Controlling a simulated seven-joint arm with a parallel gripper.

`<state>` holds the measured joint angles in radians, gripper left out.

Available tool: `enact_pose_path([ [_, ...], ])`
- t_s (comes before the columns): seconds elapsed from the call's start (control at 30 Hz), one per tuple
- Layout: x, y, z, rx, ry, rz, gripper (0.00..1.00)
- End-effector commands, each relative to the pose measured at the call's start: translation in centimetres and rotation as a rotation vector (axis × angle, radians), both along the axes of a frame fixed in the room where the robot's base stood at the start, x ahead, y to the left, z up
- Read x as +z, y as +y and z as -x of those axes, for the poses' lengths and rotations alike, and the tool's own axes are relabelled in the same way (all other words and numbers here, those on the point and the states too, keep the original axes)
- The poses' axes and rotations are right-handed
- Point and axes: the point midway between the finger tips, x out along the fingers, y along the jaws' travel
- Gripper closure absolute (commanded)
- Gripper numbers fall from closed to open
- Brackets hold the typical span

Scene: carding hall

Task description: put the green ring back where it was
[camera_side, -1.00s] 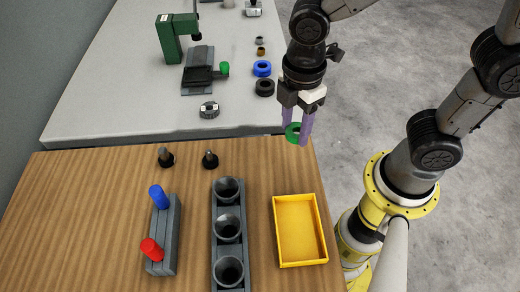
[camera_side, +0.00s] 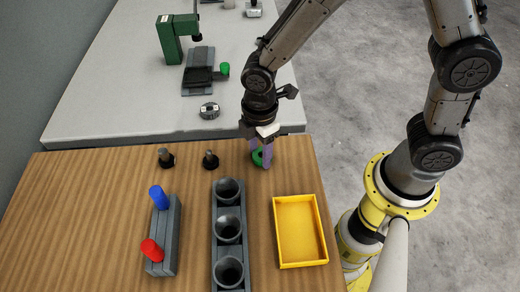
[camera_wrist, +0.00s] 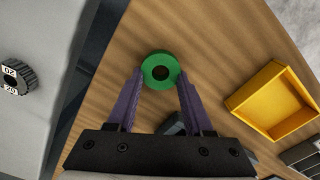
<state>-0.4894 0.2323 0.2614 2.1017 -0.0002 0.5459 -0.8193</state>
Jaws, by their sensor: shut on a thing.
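The green ring (camera_side: 257,158) is between the purple fingertips of my gripper (camera_side: 261,160), over the wooden table near its back edge. In the wrist view the green ring (camera_wrist: 160,57) lies at the tips of my gripper (camera_wrist: 160,76), with its round hole facing the camera and wood visible beyond it. The gripper is shut on the ring. I cannot tell how high the ring is above the wood. Two short dark posts with round bases, a left one (camera_side: 166,158) and a right one (camera_side: 210,160), stand to the left of the ring.
A yellow tray (camera_side: 277,232), empty, lies in front of the gripper. A grey rack with several dark cups (camera_side: 228,229) and a grey block (camera_side: 165,240) with blue and red pegs stand left of it. Behind, a grey table (camera_side: 110,105) bears a knurled dial (camera_side: 209,111) and a green machine (camera_side: 168,42).

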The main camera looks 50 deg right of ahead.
Motion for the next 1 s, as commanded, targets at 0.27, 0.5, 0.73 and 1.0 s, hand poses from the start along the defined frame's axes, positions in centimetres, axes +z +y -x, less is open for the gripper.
enact_pose_path([
  [0.27,-0.3,0.0,0.0,0.000,0.000,0.000,1.00],
  [0.5,-0.3,0.0,0.0,0.000,0.000,0.000,0.19],
  [0.73,-0.3,0.0,0.0,0.000,0.000,0.000,0.19],
  [1.0,2.5,0.0,-0.1,0.000,-0.005,-0.003,0.19],
])
